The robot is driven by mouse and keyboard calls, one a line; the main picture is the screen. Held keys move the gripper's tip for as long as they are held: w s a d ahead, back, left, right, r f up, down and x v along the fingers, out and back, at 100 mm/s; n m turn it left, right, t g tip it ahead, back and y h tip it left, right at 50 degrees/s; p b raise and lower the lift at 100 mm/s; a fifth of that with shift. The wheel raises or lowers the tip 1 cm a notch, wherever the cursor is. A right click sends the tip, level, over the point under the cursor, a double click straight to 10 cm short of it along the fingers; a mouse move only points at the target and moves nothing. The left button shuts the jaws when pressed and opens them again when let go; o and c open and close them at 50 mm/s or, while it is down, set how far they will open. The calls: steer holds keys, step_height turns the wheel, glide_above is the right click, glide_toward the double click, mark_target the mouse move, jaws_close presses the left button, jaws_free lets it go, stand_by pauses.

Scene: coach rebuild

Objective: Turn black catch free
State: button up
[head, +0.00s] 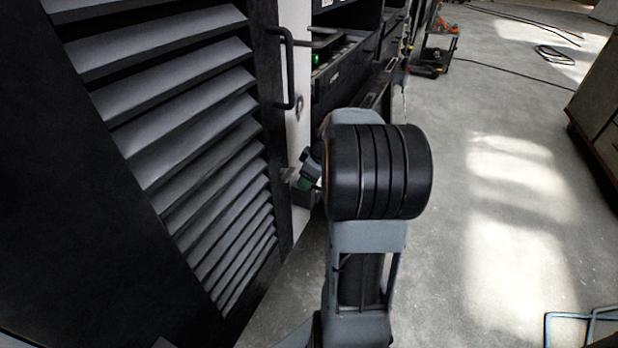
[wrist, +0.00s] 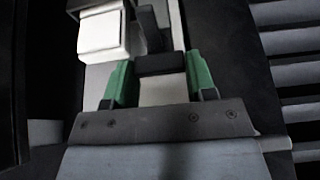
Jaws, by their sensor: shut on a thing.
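The black catch (wrist: 160,64) is a small dark bar in the wrist view, in front of a pale upright strip. My gripper (wrist: 159,76) has a green finger on each side of it and is shut on it. In the head view my gripper (head: 304,182) is at the pale post beside the louvred door, partly hidden by my arm. The catch cannot be made out there.
The dark louvred door (head: 170,90) fills the left side, with a black bar handle (head: 287,70) near its edge. A white block (wrist: 103,32) sits beyond my left finger in the wrist view. Open concrete floor (head: 480,200) lies to the right, with a blue frame (head: 580,316) low down.

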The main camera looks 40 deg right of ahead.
stand_by(0.4)
steer(key=o, duration=0.9)
steer(key=shift+o, duration=0.2)
steer(key=p+v, duration=0.3)
steer(key=v, duration=1.1)
steer(key=shift+p, duration=0.4)
steer(key=shift+a, duration=0.1)
